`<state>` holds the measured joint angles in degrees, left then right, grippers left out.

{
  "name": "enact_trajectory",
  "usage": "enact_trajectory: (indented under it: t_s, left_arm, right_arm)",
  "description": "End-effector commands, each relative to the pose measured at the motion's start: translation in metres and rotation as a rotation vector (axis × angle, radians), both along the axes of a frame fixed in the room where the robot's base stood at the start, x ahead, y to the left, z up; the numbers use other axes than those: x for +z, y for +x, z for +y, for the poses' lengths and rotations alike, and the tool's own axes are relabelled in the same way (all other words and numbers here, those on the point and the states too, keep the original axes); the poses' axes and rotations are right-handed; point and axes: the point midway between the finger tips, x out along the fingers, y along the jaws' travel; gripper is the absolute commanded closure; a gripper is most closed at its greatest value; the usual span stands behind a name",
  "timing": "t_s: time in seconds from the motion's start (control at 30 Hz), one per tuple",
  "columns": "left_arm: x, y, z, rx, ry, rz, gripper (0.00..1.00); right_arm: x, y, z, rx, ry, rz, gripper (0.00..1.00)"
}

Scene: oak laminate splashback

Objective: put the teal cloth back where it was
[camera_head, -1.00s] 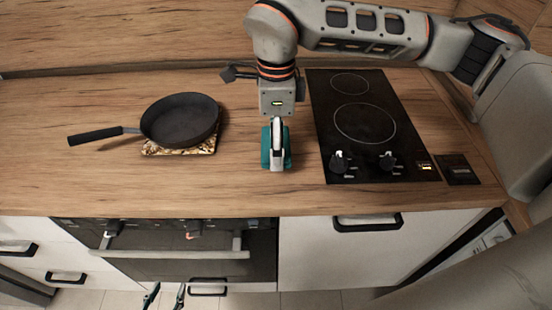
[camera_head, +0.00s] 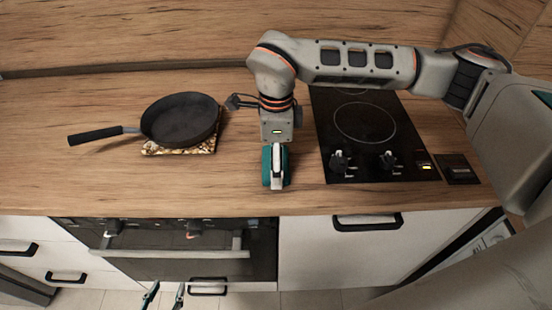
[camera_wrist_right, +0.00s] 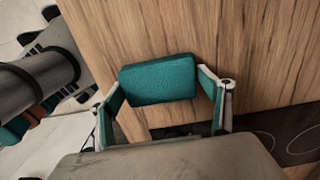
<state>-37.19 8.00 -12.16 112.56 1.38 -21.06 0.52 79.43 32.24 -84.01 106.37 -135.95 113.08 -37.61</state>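The teal cloth (camera_wrist_right: 158,80) looks like a thick folded pad in the right wrist view, between the two fingertips of my right gripper (camera_wrist_right: 160,88). Whether the cloth touches the counter is unclear. My left gripper (camera_head: 165,290) shows at the bottom of the head view, below the counter, with its fingers apart and empty.
A black frying pan (camera_head: 180,121) stands on a patterned trivet (camera_head: 206,147) to the left. A black cooktop (camera_head: 362,150) with two knobs is to the right. The wooden counter (camera_head: 90,185) is bare at front left. An oven handle (camera_head: 170,254) projects below the counter.

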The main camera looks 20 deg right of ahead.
Motion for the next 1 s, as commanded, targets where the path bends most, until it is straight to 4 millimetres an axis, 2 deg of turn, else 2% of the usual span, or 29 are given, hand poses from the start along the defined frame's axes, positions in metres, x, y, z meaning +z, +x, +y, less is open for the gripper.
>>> enact_trajectory:
  t_s: [0.37, 0.53, 1.0]
  left_arm:
    - [0.0, 0.0, 0.0, 0.0, 0.0, 0.001, 0.6]
    - [-0.001, -0.001, 0.0, 0.0, 0.002, 0.003, 0.6]
    - [-0.006, -0.001, 0.0, 0.0, 0.001, 0.005, 0.6]
  right_arm:
    - [0.001, 0.0, 0.0, 0.0, 0.0, 0.0, 0.08]
    - [0.012, 0.001, 0.0, 0.0, -0.001, -0.002, 0.08]
    - [0.101, 0.001, -0.001, -0.001, -0.001, -0.004, 0.08]
